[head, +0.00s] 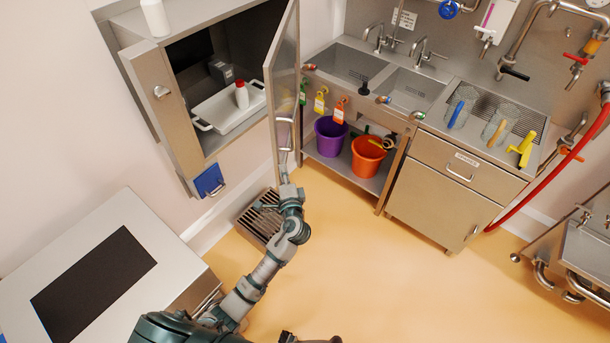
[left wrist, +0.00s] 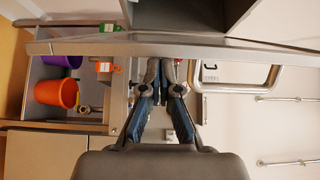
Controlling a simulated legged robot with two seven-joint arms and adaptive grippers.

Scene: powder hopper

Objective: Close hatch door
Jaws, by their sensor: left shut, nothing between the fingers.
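The hatch door (head: 287,70) is a metal-framed panel with a see-through middle. It stands swung open at the right side of the wall hatch (head: 158,100), roughly edge-on to me. In the left wrist view the door (left wrist: 215,45) runs across the top as a long metal bar, with a bent handle (left wrist: 280,77) on the right. My left gripper (head: 284,160) is shut and empty at the door's lower end. In the left wrist view its fingertips (left wrist: 164,68) are close to the door; I cannot tell whether they touch. My right gripper is not clearly visible.
Inside the hatch is a white tray (head: 208,120) with a red-capped bottle (head: 242,95). A sink bench with a purple bucket (head: 331,137) and orange bucket (head: 367,157) stands right of the door. The floor (head: 400,280) is clear.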

